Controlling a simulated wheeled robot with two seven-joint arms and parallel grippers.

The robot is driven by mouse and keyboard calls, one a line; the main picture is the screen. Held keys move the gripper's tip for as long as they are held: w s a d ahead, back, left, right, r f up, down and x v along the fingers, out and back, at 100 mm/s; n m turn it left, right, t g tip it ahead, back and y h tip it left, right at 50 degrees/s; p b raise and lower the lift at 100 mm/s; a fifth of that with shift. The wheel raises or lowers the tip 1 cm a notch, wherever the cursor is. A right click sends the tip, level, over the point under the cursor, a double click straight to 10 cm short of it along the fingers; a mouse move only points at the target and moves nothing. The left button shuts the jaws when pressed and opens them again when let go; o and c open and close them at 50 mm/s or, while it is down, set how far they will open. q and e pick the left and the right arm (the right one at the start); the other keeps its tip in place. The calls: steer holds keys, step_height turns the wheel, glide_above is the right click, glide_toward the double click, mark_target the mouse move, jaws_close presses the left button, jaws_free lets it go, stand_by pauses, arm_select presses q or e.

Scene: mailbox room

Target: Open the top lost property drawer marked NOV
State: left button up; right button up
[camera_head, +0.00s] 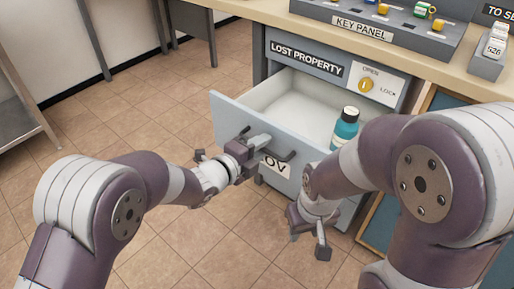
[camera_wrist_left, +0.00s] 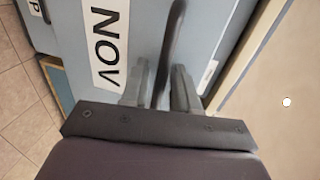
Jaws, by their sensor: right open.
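The top lost property drawer (camera_head: 225,118) is pulled out, with its pale interior showing. Its NOV label (camera_head: 277,167) is partly hidden by my left gripper in the head view and reads in full in the left wrist view (camera_wrist_left: 106,45). My left gripper (camera_head: 259,152) is at the drawer front. My right gripper (camera_head: 308,240) is open and empty, low in front of the cabinet.
A teal bottle (camera_head: 345,128) stands inside the drawer at its right side, partly hidden by my right arm. The key panel (camera_head: 385,22) sits on the counter above. Tiled floor (camera_head: 150,115) is clear at left.

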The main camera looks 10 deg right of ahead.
arm_select(q)
steer(key=p+v, duration=0.4)
steer(key=v, duration=0.8)
steer(key=shift+s+a, duration=0.2)
steer(key=shift+a, duration=0.1)
